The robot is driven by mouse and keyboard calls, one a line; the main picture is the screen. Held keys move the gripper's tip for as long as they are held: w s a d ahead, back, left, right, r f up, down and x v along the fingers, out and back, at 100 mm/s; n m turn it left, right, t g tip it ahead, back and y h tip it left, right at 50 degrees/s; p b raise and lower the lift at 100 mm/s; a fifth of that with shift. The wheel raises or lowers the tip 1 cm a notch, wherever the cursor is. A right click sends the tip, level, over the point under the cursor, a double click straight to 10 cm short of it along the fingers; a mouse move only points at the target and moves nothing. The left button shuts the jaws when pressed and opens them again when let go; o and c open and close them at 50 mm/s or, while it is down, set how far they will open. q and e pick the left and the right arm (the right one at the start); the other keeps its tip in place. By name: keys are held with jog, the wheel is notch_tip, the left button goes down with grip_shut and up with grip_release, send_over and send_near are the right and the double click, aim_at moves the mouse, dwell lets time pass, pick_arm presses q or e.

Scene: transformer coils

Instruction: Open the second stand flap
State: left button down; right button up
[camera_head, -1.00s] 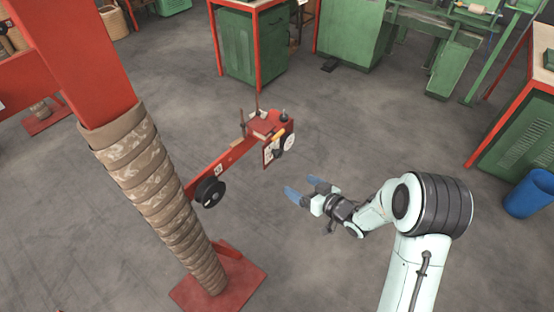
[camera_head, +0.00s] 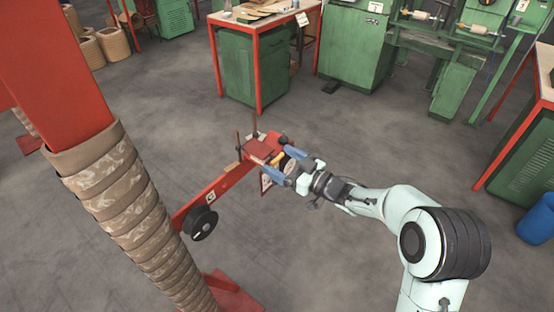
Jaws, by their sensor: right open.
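A red stand arm (camera_head: 225,181) reaches out from the wrapped column, with a black wheel (camera_head: 201,223) on its side. At its far end is a red head with a flat red plate (camera_head: 259,149), which may be the flap, and a yellow handle (camera_head: 277,159). My right gripper (camera_head: 283,164) is at this end, its two blue fingers apart, one on each side of the yellow handle. I cannot tell whether the fingers touch it. The gripper hides part of the head's right side. My left gripper is not in view.
A red post wrapped in brown bands (camera_head: 130,205) stands on the left, on a red foot (camera_head: 232,294). A workbench (camera_head: 262,25) and green machines (camera_head: 353,42) stand at the back. A blue bin (camera_head: 538,220) is at the right. The grey floor between is clear.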

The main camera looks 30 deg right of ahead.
jog(key=shift+x, duration=0.95)
jog(key=shift+c, duration=0.4)
